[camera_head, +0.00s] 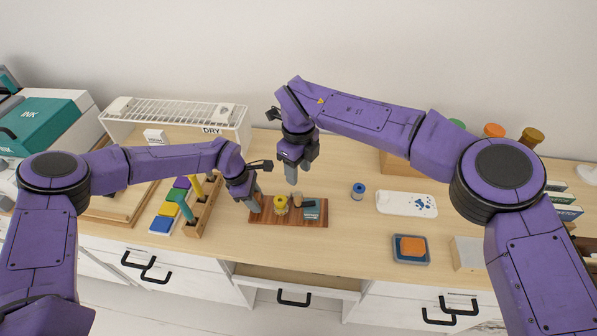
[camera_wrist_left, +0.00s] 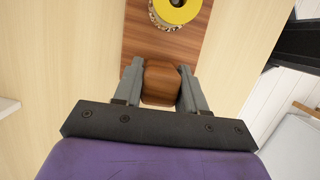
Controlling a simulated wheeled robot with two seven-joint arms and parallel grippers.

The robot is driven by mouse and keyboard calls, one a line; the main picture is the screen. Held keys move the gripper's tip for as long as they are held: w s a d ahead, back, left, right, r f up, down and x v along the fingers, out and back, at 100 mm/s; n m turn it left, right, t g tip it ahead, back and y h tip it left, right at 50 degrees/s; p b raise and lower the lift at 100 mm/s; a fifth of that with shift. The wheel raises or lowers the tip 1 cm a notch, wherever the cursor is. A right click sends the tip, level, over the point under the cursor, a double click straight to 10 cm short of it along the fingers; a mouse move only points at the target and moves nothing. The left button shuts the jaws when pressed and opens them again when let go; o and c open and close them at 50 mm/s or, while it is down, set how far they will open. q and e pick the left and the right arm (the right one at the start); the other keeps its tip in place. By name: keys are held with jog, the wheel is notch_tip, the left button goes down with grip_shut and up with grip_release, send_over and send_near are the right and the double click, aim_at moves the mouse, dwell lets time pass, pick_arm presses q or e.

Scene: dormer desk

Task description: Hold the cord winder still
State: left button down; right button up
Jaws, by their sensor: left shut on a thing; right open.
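The cord winder is a striped wooden board (camera_head: 290,218) lying on the desk, with a yellow spool (camera_head: 281,204) and a grey-blue block (camera_head: 311,210) on it. A small tan wooden piece stands between those two. In the left wrist view, the yellow spool (camera_wrist_left: 175,10) sits on the board beyond the fingers. My left gripper (camera_head: 253,204) is at the board's left end. It is shut on a brown wooden grip block (camera_wrist_left: 161,82), with a finger on either side. My right gripper (camera_head: 291,176) is open and empty, pointing down above the board's far side.
A rack of coloured-handled tools (camera_head: 200,206) and coloured pads stand left of the board. A blue spool (camera_head: 358,191), a white tray (camera_head: 400,203) and an orange-topped pad (camera_head: 411,247) lie to the right. A white drying rack (camera_head: 180,117) stands behind.

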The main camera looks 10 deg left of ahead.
aim_at(298, 197)
notch_tip(298, 197, down, 12)
jog(key=m, duration=1.8)
grip_shut()
